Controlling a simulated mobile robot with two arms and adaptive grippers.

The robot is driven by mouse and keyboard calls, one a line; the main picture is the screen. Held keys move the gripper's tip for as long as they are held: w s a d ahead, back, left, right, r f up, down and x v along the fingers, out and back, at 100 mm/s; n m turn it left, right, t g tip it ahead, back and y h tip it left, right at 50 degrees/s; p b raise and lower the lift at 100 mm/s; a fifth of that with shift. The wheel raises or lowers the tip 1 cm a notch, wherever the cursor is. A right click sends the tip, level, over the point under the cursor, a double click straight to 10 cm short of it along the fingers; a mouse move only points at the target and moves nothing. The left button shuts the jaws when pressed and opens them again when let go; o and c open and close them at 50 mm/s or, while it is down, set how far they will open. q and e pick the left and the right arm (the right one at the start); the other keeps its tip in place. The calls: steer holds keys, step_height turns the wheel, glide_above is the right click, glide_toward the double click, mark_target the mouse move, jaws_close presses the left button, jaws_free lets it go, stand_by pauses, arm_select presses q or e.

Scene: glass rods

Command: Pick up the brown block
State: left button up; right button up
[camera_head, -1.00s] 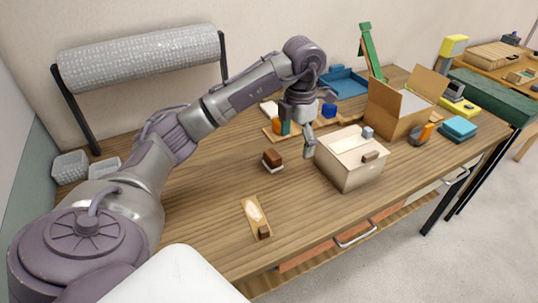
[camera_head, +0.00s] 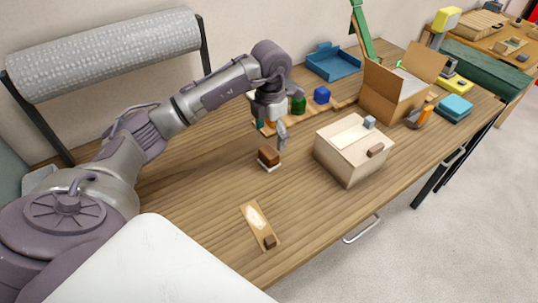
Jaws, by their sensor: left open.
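A brown block (camera_head: 269,154) sits on a thin white piece on the wooden table, near the middle of the head view. A second, smaller brown block (camera_head: 269,241) lies at the near end of a flat wooden board. My left gripper (camera_head: 271,138) is open and points down just above the first brown block. One grey finger shows clearly on the right; the other is mostly hidden. I cannot tell whether the fingers touch the block. My right gripper is not in view.
A pale wooden box (camera_head: 342,165) stands close on the right, with an open cardboard box (camera_head: 388,104) behind it. The table in front is mostly clear.

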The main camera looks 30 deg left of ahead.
mark_target(269, 151)
arm_select(q)
steer(key=shift+a+f, duration=0.1)
steer(key=shift+f, duration=0.6)
steer(key=shift+a+f, duration=0.15)
steer(key=shift+f, duration=0.45)
step_height(269, 151, down, 4)
steer(key=shift+s+f+p, duration=0.1)
steer(key=shift+p, duration=0.95)
steer(key=shift+f, duration=0.35)
steer(key=shift+c, duration=0.5)
steer(key=c, duration=0.3)
steer(key=shift+r, duration=0.1)
steer(key=c, duration=1)
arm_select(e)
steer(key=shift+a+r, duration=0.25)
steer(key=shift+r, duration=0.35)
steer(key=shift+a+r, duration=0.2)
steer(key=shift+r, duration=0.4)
